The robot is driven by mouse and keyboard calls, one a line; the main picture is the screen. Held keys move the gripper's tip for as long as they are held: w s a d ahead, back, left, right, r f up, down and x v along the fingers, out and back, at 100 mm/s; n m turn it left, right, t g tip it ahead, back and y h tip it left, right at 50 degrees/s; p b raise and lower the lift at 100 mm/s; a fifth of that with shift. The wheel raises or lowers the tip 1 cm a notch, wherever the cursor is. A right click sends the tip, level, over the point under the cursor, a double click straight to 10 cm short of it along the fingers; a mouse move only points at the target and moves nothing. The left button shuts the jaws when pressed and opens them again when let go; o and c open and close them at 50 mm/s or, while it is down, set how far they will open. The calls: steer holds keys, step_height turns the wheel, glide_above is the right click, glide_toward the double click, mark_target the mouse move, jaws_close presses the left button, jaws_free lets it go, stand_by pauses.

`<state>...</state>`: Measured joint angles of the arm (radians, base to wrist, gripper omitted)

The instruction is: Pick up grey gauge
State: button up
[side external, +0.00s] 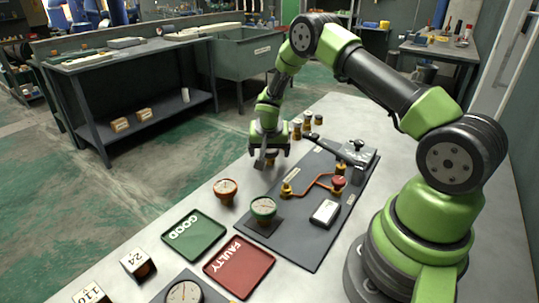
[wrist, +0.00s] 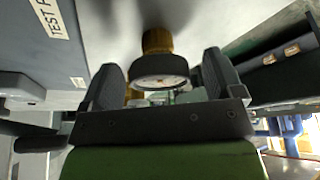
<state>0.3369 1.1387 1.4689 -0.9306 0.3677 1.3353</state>
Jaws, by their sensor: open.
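My gripper (side external: 268,162) is low over the far end of the table, at the far left corner of the dark mat. In the wrist view my gripper (wrist: 163,80) is open, its two dark fingers on either side of a gauge with a dark grey rim (wrist: 160,70) and pale dial. Gaps show between the gauge and both fingers. The gauge has a brass fitting (wrist: 157,40). In the side external view this gauge is mostly hidden by the gripper; only a brownish bit (side external: 271,158) shows.
A red-orange gauge (side external: 225,186) and a green gauge (side external: 263,206) stand nearer the camera. A green GOOD tray (side external: 194,252) and red FAULTY tray (side external: 263,262) lie in front. Several small brass fittings (side external: 307,119) stand behind the gripper. The mat (side external: 310,247) carries orange piping (side external: 318,181).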

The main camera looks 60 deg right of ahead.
steer(key=shift+x, duration=0.9)
steer(key=shift+r, duration=0.1)
steer(key=shift+c, duration=0.4)
steer(key=c, duration=0.9)
steer(key=shift+r, duration=0.1)
